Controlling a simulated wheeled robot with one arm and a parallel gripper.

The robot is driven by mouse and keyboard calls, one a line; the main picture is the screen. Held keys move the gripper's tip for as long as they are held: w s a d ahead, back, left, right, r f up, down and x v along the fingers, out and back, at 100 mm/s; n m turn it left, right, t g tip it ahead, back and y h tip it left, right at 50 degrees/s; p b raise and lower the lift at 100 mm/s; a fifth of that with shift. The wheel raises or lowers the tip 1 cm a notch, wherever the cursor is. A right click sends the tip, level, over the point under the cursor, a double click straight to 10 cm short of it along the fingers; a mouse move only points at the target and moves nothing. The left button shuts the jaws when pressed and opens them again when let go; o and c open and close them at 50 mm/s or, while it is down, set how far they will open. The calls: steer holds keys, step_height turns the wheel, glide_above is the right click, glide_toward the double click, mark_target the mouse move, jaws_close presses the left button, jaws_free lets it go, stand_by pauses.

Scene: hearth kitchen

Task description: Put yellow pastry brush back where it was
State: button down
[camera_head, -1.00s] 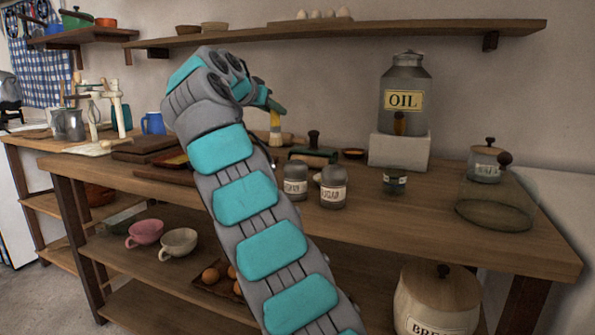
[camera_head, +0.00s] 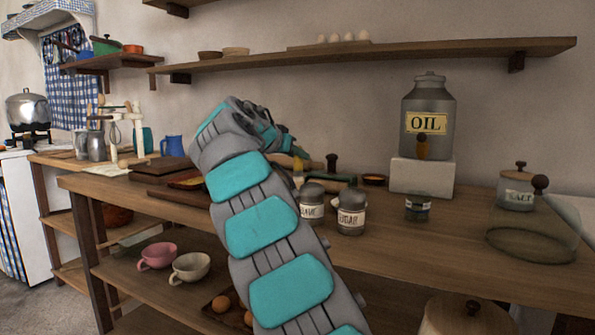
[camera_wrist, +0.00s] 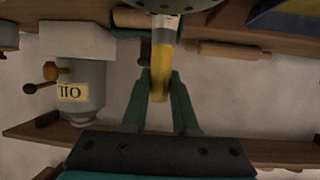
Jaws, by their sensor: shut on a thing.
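My gripper (camera_wrist: 162,78) is shut on the yellow pastry brush (camera_wrist: 161,62), with one dark green finger on each side of its yellow handle. The brush's metal collar shows at the top of the wrist view, and its far end is cut off there. In the head view my arm reaches over the table. A small yellow part of the brush (camera_head: 298,166) shows below my gripper (camera_head: 300,152), low over the table behind the labelled jars. I cannot tell whether it touches anything.
Two jars (camera_head: 350,212) stand close in front, right of my arm. A rolling pin (camera_wrist: 230,49) lies near the brush in the wrist view. The oil jar (camera_head: 428,112) stands on a white block (camera_head: 421,176). A wall shelf (camera_head: 400,56) runs above. Some table right of the jars is clear.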

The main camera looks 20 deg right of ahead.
mark_target(296, 166)
steer(key=shift+f, duration=1.85)
steer(key=shift+f+b, duration=0.15)
steer(key=shift+b, duration=0.25)
steer(key=c, duration=0.7)
jaws_free()
steer(key=shift+r, duration=0.25)
steer(key=v, duration=1.2)
steer(key=shift+s+f, duration=0.1)
steer(key=shift+f, duration=0.1)
